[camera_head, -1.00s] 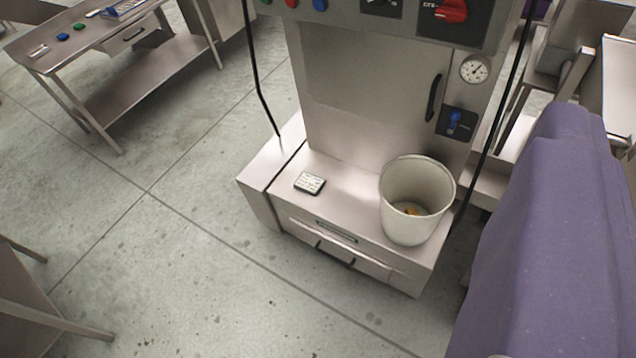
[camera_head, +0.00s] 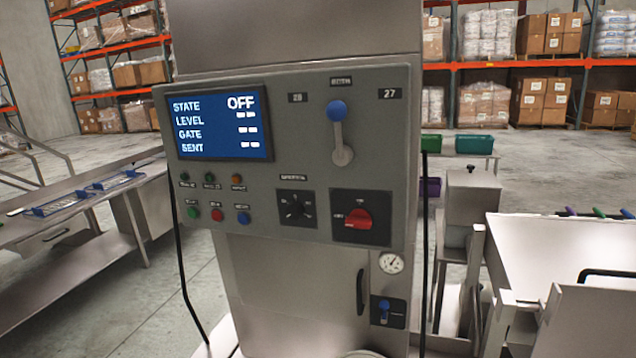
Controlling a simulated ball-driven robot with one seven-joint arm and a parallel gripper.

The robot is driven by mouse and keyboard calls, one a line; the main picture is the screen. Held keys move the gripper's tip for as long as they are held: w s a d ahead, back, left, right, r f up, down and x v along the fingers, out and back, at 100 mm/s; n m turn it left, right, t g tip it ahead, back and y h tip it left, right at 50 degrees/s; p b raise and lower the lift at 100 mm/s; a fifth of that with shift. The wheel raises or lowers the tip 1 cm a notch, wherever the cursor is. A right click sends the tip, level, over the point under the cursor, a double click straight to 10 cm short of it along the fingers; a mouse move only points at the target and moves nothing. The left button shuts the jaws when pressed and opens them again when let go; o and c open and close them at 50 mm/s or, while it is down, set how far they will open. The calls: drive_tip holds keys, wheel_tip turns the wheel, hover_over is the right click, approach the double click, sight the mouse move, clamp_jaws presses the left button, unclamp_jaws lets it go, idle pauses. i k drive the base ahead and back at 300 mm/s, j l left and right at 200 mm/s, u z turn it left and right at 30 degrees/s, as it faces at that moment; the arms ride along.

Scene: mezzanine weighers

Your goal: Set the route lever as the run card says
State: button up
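The route lever (camera_head: 337,112) is on the upper right of the grey control panel (camera_head: 290,115). It has a blue ball knob on a short grey arm and points almost straight up. A small label above it is too blurred to read surely. The label "28" (camera_head: 298,97) is to its left and "27" (camera_head: 389,93) to its right; the knob stands between them. No run card can be made out in the current view. My gripper is not in view.
A blue screen (camera_head: 219,127) reads STATE OFF, with LEVEL, GATE and SENT showing dashes. Below are buttons, a black dial (camera_head: 296,208) and a red rotary switch (camera_head: 359,218). A steel table (camera_head: 80,222) stands left; a steel bin (camera_head: 570,260) stands right.

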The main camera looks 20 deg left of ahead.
sight(336, 110)
drive_tip(key=i+j, duration=0.85)
drive_tip(key=j, duration=0.1)
